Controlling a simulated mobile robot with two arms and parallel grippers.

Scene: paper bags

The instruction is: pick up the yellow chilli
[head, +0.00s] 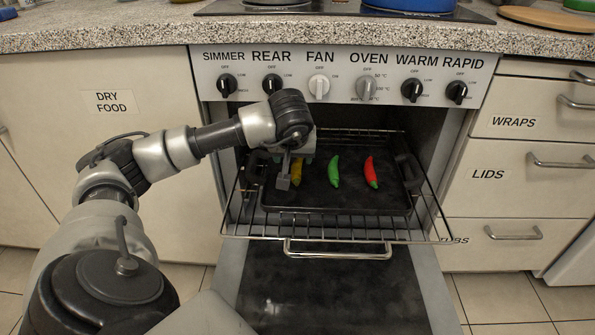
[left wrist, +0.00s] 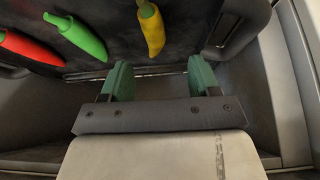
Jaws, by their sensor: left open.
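The yellow chilli (head: 298,172) lies on a black tray (head: 340,201), partly hidden by my left gripper (head: 291,170) in the head view. In the left wrist view, the yellow chilli (left wrist: 151,30) shows at the top, beyond the fingertips and roughly in line with the gap between them. My left gripper (left wrist: 160,70) is open there, with nothing between its green-padded fingers. It looks close to the chilli but apart from it. My right gripper is not in view.
A green chilli (head: 334,171) and a red chilli (head: 370,172) lie right of the yellow one on the tray. The tray has raised handles and sits on a wire rack (head: 235,225) pulled out over the open oven door (head: 335,290). The control panel (head: 345,65) is above.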

